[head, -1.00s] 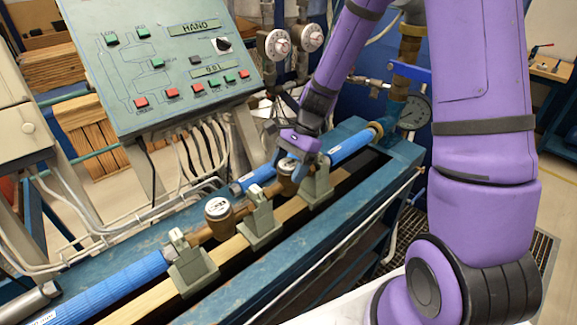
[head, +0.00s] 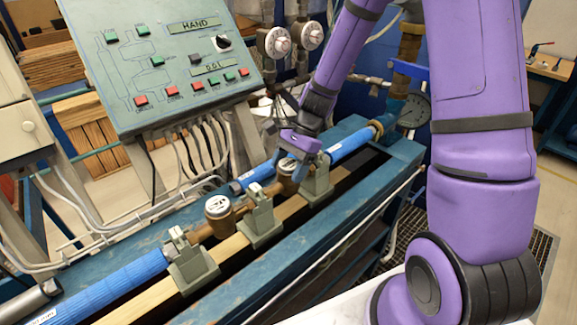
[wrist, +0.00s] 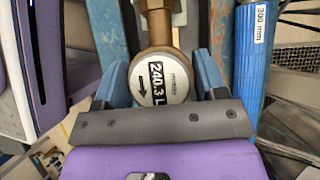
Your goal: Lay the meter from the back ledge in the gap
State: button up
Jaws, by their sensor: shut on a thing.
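My gripper (head: 290,168) is shut on a brown meter (head: 286,187), with its blue fingers on either side of the round body. In the wrist view the meter's white dial (wrist: 160,80) reads about 240.3 L and sits between the fingertips (wrist: 160,70). The held meter is at the bench line, between the middle grey clamp (head: 261,222) and the right grey clamp (head: 318,182). I cannot tell whether it rests there or hangs just above. A second brown meter (head: 218,210) sits between the left clamp (head: 192,262) and the middle clamp.
Blue pipes lie along the line at the left (head: 110,290) and right (head: 350,142). The control panel (head: 165,65) stands behind the bench, with cables beneath.

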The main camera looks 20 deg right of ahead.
jog(key=o, duration=1.5)
jog(key=shift+c, duration=0.2)
jog(key=shift+r, duration=4.45)
jog(key=shift+s+r, duration=0.1)
jog(key=shift+r, duration=0.15)
jog(key=s+d+r+n+t+h, duration=0.3)
jog(key=s+r+n, duration=0.4)
jog(key=s+r, duration=0.2)
jog(key=s+d+r+n+t+h, duration=0.3)
jog(key=s+r+n, duration=0.3)
jog(key=s+r, duration=0.3)
jog(key=s+d+t, duration=0.1)
jog(key=s, duration=0.2)
jog(key=shift+n, duration=0.4)
